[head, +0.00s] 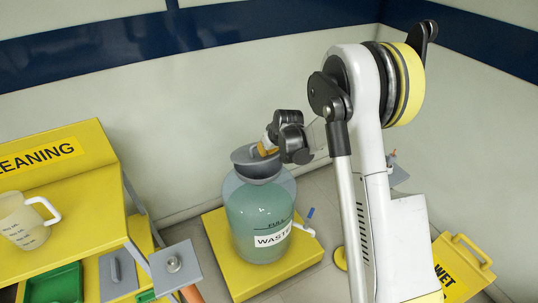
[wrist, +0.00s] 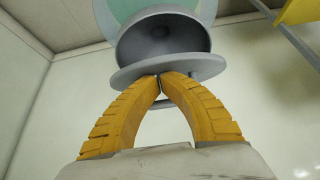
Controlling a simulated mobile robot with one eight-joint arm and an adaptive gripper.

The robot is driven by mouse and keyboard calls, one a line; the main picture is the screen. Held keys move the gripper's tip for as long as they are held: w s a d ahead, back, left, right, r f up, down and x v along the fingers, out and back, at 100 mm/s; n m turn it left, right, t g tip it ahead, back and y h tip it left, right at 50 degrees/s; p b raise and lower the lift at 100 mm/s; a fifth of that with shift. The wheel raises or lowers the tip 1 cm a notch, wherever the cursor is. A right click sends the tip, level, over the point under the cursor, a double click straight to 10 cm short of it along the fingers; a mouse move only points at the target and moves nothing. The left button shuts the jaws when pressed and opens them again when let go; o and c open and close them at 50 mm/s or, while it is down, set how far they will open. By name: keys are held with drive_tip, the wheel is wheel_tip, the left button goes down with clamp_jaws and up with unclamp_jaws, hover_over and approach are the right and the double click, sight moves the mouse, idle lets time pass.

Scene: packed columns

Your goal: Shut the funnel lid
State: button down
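The grey funnel (head: 262,170) sits on top of the greenish waste bottle (head: 262,215). In the wrist view the funnel shows as a grey bowl (wrist: 165,38) with a dark underside or inside. A flat grey disc, which looks like the lid (wrist: 185,67), lies between the bowl and my fingers. My gripper (head: 265,150) is at the funnel's top. In the wrist view the yellow fingertips of my gripper (wrist: 160,77) meet at the disc's edge and seem to touch it. Whether they pinch part of it I cannot tell. The gripper hides part of the funnel in the head view.
The bottle stands on a yellow platform (head: 223,254). A yellow cleaning cart (head: 85,230) with a measuring jug (head: 22,222) stands at left. A yellow wet-floor sign (head: 455,279) is at lower right. The pale wall (head: 220,90) is behind the bottle.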

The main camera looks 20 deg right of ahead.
drive_tip(key=shift+s+f, duration=0.15)
drive_tip(key=shift+f, duration=0.5)
idle(0.8)
